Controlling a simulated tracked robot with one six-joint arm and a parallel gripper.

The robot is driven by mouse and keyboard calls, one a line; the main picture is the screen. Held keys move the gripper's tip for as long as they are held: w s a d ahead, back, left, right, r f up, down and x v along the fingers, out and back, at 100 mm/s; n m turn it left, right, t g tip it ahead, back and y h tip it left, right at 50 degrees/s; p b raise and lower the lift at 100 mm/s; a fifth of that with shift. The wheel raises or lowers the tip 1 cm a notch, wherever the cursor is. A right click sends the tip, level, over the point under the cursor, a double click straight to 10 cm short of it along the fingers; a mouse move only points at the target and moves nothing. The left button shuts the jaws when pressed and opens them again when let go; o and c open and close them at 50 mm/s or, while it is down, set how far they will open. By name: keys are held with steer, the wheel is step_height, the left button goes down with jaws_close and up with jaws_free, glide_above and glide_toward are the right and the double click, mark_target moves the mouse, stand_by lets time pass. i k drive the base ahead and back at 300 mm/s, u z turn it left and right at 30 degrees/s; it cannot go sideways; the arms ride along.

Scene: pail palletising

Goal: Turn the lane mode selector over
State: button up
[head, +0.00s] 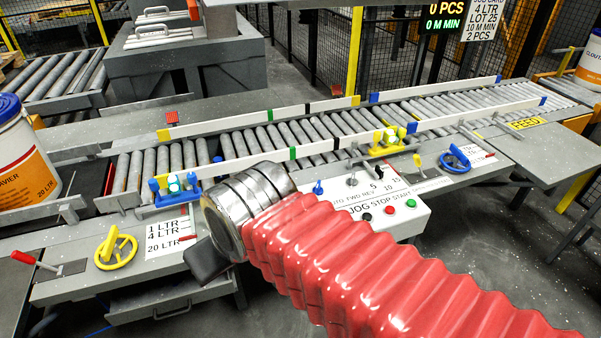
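The control panel (405,222) is a pale box on the front of the conveyor, with a label partly reading "FWD REV". A small blue knob (318,187) stands above that lettering and looks like the lane mode selector. Which way it points is too small to tell. My arm, with red bellows and a silver wrist, crosses in front and hides the panel's left part. A dark piece of my gripper (207,262) shows below the wrist, left of the panel and apart from the knob. Its fingertips are hidden.
Black, red (389,210) and green buttons line the panel, with a small lever dial (352,180) above. A yellow handwheel (116,248) is at left, a blue handwheel (455,158) at right. Guide rails (260,157) run along the roller conveyor. A pail (22,160) stands at far left.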

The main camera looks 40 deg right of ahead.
mark_target(317, 190)
steer(key=z, duration=0.25)
steer(key=i, duration=0.9)
steer(key=z, duration=0.55)
